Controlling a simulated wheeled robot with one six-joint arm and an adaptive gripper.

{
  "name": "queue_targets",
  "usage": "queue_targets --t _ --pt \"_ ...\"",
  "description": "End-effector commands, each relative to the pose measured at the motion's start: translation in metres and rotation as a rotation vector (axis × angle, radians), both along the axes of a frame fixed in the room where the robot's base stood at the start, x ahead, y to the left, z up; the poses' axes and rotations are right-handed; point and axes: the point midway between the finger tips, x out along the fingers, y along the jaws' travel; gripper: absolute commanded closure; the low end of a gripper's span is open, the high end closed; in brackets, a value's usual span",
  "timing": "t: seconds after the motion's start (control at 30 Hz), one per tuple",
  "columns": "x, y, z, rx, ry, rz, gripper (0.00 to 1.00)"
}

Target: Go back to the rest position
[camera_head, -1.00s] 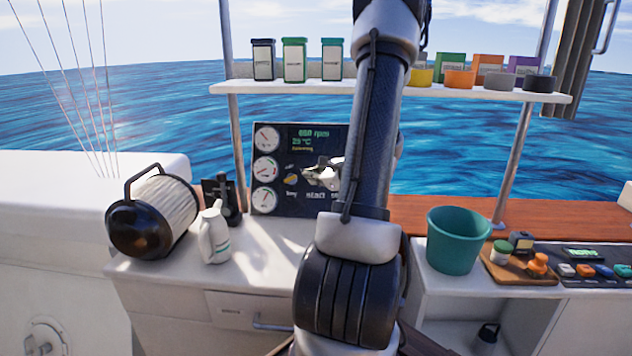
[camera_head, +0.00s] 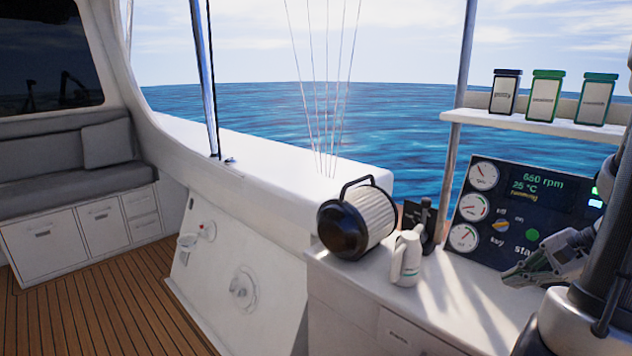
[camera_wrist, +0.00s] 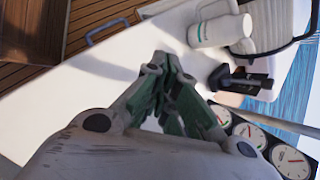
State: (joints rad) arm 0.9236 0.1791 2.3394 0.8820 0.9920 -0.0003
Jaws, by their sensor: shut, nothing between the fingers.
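My gripper (camera_head: 541,264) is at the right in the head view, in front of the lower part of the engine panel (camera_head: 508,205). In the wrist view my gripper (camera_wrist: 172,84) has its fingers drawn together, shut and empty, above the white counter (camera_wrist: 93,77). The panel reads 650 rpm and 25 °C and has three round gauges. Part of it is hidden behind my gripper and arm at the right edge.
A white jug (camera_head: 407,257), a dark handheld device (camera_head: 425,215) and a black-ended cylinder filter (camera_head: 375,220) stand on the counter. A shelf (camera_head: 560,127) with several jars is above the panel. Wooden deck (camera_head: 110,305) is clear at left, beside a grey bench (camera_head: 65,165).

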Motion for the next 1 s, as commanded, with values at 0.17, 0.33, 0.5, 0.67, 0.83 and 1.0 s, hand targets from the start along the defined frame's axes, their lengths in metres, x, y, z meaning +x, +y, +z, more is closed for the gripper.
queue_targets --t 0.17,0.33,0.5,0.67,0.83,1.0 --pt "-0.053 0.032 0.039 -0.337 0.06 0.532 1.0" --pt "-0.075 0.039 0.083 -0.678 0.038 0.938 1.0" --pt "-0.075 0.059 0.125 -0.95 -0.092 1.191 1.0" --pt "-0.07 0.09 0.149 -1.05 -0.259 1.281 1.0" --pt "-0.066 0.102 0.153 -1.06 -0.307 1.323 1.0" --pt "-0.066 0.103 0.153 -1.059 -0.307 1.324 1.0"
